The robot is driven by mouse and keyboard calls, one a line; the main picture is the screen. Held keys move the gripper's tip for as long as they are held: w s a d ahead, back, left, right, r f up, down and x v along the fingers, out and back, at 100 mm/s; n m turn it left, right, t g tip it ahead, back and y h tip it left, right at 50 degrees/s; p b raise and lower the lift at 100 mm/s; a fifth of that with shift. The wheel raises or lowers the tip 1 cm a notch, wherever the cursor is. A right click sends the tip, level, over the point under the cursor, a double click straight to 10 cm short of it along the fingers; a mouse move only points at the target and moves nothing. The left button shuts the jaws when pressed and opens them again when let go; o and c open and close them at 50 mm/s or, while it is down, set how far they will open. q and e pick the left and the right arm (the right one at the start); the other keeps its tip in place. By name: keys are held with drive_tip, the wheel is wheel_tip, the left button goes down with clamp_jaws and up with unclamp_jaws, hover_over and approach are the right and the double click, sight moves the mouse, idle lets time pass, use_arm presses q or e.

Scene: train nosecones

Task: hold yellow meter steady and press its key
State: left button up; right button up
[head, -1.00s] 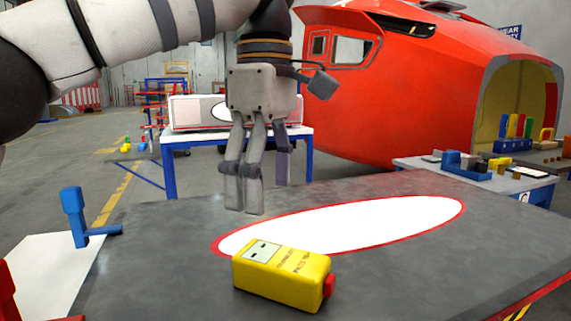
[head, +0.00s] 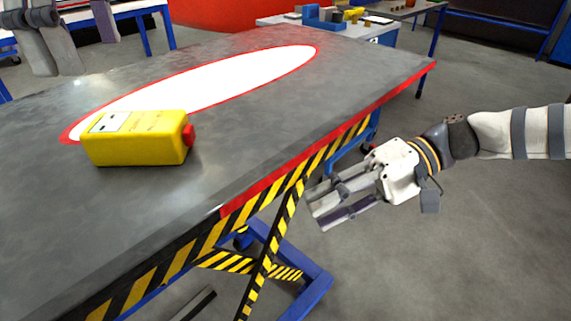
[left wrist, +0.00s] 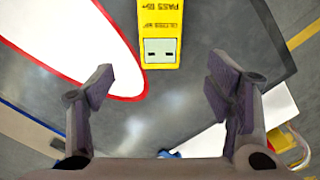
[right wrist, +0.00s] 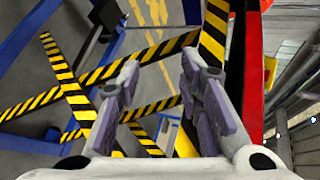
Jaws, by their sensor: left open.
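The yellow meter (head: 136,138) lies on the grey table, its pale display on top and its red key (head: 188,135) on the right end. My left gripper (head: 75,55) is open and empty, above the table at the upper left of the head view, apart from the meter. In the left wrist view the meter (left wrist: 161,22) is ahead, between the lines of the open fingers (left wrist: 160,85); its key is out of frame. My right gripper (head: 320,208) is open and empty beside the table's right edge, below the top, well away from the key.
The table (head: 270,120) has a red edge and yellow-black striped sides and legs (head: 262,265), close to my right gripper. A white oval with red rim (head: 215,80) lies behind the meter. A side table (head: 385,30) with blocks stands behind. Tabletop right of the key is clear.

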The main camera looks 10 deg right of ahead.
sight(117, 122)
drive_tip(key=w+d+r+n+y, duration=0.1)
drive_tip(key=d+r+n, duration=0.1)
drive_tip(key=r, duration=0.4)
drive_tip(key=w+d+r+n+y, duration=0.1)
drive_tip(key=w+r+n, duration=0.1)
drive_tip(key=r, duration=0.5)
drive_tip(key=a+n, duration=0.2)
drive_tip(key=a, duration=0.1)
drive_tip(key=w+a+r+n, duration=0.1)
drive_tip(key=a+n, duration=0.1)
drive_tip(key=a, duration=0.1)
drive_tip(key=w+a+r+n, duration=0.1)
drive_tip(key=a+n, duration=0.1)
drive_tip(key=a, duration=0.1)
drive_tip(key=shift+w+a+n+t, duration=0.2)
drive_tip(key=shift+a+n+t, duration=0.05)
drive_tip(key=shift+n+t, duration=0.05)
drive_tip(key=shift+a, duration=0.1)
use_arm(q)
drive_tip(key=shift+f, duration=0.1)
wheel_tip(117, 122, down, 12)
drive_tip(key=c, duration=1.6)
drive_tip(key=shift+o, duration=0.2)
